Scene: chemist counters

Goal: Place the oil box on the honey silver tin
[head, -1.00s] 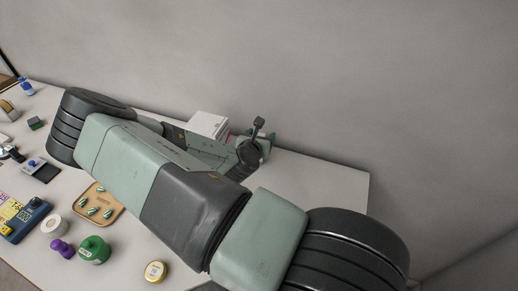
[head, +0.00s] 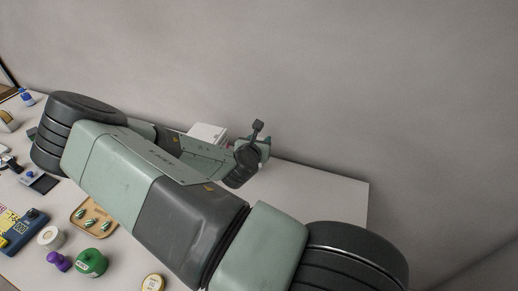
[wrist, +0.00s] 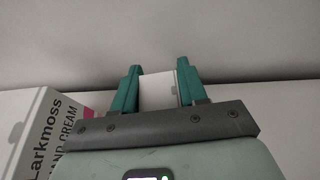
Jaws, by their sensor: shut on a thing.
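In the wrist view, my gripper (wrist: 156,88) is shut on a plain white box (wrist: 158,92), which I take for the oil box; no label on it shows. In the head view my arm hides the held box, and the gripper (head: 264,147) is mostly behind my wrist, near the wall at the back of the counter. A small round tin with a yellow label (head: 152,283) is at the bottom edge, partly cut off; it may be the honey silver tin, but its text is too small to read.
A white Larkmoss hand cream box (wrist: 42,135) stands close left of my gripper. On the counter are a wooden tray (head: 78,211) with several small items, a green jar (head: 91,262), a purple bottle (head: 59,261) and a white-topped tin (head: 50,237). The counter's right end (head: 320,190) is clear.

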